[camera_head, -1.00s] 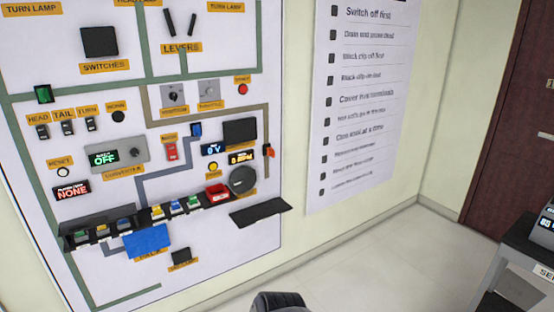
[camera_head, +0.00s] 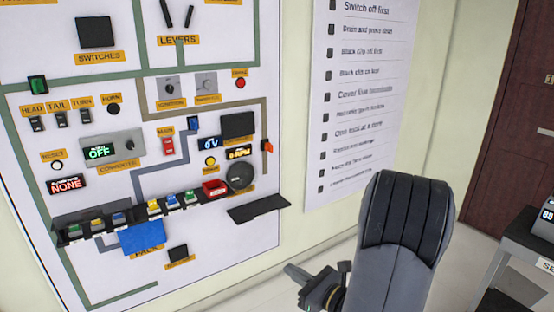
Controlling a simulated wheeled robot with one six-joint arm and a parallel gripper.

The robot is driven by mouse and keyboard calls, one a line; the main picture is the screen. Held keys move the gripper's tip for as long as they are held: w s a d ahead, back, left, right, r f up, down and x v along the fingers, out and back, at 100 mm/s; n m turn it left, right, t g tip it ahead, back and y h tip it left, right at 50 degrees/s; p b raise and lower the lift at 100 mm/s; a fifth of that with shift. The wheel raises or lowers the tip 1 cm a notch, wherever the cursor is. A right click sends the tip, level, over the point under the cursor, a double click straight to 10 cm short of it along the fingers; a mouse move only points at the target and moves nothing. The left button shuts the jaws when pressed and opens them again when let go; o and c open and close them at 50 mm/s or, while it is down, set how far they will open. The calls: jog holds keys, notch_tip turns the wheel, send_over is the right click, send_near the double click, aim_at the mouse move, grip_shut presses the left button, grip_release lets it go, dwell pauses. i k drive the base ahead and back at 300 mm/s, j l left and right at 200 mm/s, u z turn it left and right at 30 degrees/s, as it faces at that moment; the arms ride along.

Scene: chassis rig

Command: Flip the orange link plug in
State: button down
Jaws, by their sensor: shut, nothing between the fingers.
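A black shelf (camera_head: 258,208) juts from the board below the plug. A black dial (camera_head: 241,177) and a red box (camera_head: 215,188) are left of it. A printed list (camera_head: 362,100) hangs to the right. A dark table (camera_head: 530,240) stands at the right edge.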

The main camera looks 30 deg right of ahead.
aim_at(269, 147)
jog(key=i+l, duration=1.85)
jog(key=k+l+z, duration=0.05)
jog(key=l, duration=0.1)
